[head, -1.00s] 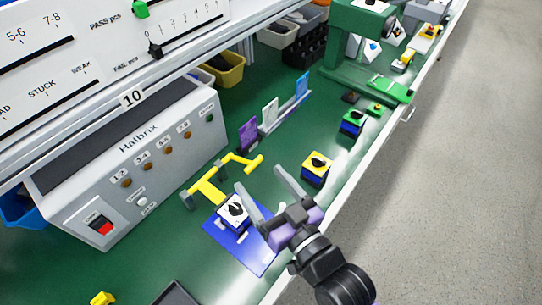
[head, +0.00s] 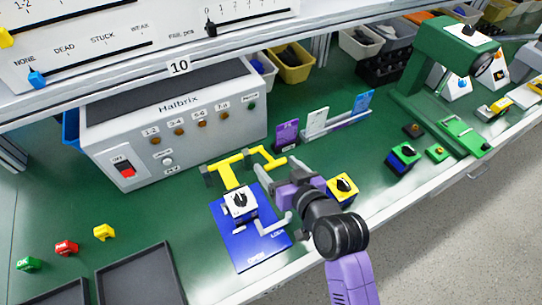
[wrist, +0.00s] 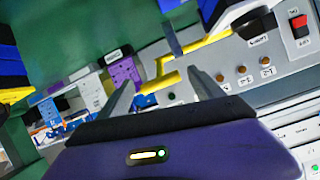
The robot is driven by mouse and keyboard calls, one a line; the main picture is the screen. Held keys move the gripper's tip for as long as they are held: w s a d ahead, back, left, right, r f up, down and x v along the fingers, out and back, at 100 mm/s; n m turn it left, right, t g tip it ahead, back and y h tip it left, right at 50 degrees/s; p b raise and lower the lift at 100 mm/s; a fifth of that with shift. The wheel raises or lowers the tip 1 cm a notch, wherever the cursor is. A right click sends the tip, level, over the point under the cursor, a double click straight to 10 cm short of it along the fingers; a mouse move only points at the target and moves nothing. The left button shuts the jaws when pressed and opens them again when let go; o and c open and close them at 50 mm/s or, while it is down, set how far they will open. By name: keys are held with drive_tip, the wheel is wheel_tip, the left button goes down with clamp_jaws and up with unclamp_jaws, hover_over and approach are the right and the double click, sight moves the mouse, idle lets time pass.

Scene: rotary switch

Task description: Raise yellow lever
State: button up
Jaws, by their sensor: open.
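The yellow lever (head: 265,158) is part of a yellow clamp fixture at the back of a blue plate (head: 258,248) marked OPEN and LOCK. A white-topped block with a black rotary knob (head: 239,203) sits on that plate, under the yellow clamp arm (head: 229,176). My gripper (head: 268,195) is open and empty, just right of the block and in front of the lever. In the wrist view the yellow lever (wrist: 182,54) shows beyond and between my spread fingers (wrist: 162,95). I cannot tell its exact distance from them.
The grey Halbrix box (head: 172,130) stands behind the clamp. A yellow-topped switch block (head: 342,188) is close to the right of my gripper. Purple and white cards (head: 287,134) stand behind. Dark trays (head: 140,275) lie at the front left.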

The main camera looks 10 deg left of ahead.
sight(260, 149)
drive_tip(key=x, duration=0.6)
drive_tip(key=shift+r, duration=0.1)
clamp_jaws()
